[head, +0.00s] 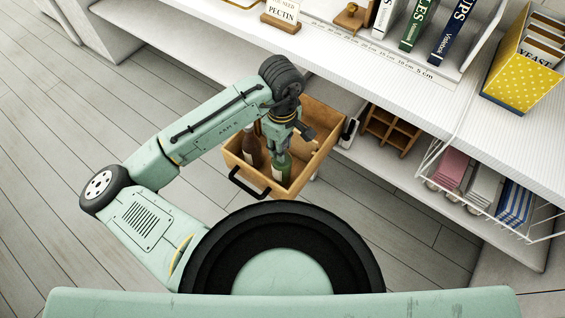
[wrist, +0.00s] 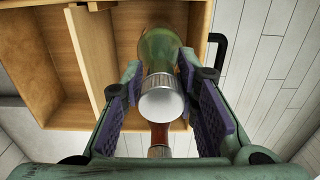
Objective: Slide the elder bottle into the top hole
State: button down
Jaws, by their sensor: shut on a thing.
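My gripper (head: 279,146) reaches down into the open wooden drawer (head: 322,117). It is shut on a green bottle (head: 282,170), which stands about upright in the drawer. In the wrist view the green bottle (wrist: 158,42) is between the purple finger pads, its pale top toward the camera. A brown bottle (head: 251,148) with a reddish neck stands beside it, in the drawer's left part. No label is readable, so I cannot tell which is the elder bottle. A wooden rack with square openings (head: 390,128) sits on the lower shelf at right; its top opening is hard to make out.
The black drawer handle (head: 249,184) faces me. The white counter (head: 350,75) overhangs the lower shelf and carries books and a yellow dotted box (head: 525,68). A white wire basket (head: 480,200) with folded cloths is at right. The grey floor at left is clear.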

jog(key=shift+r+p, duration=2.7)
jog(key=shift+r, duration=0.5)
jog(key=shift+r+p, duration=0.6)
jog(key=shift+r, duration=1.7)
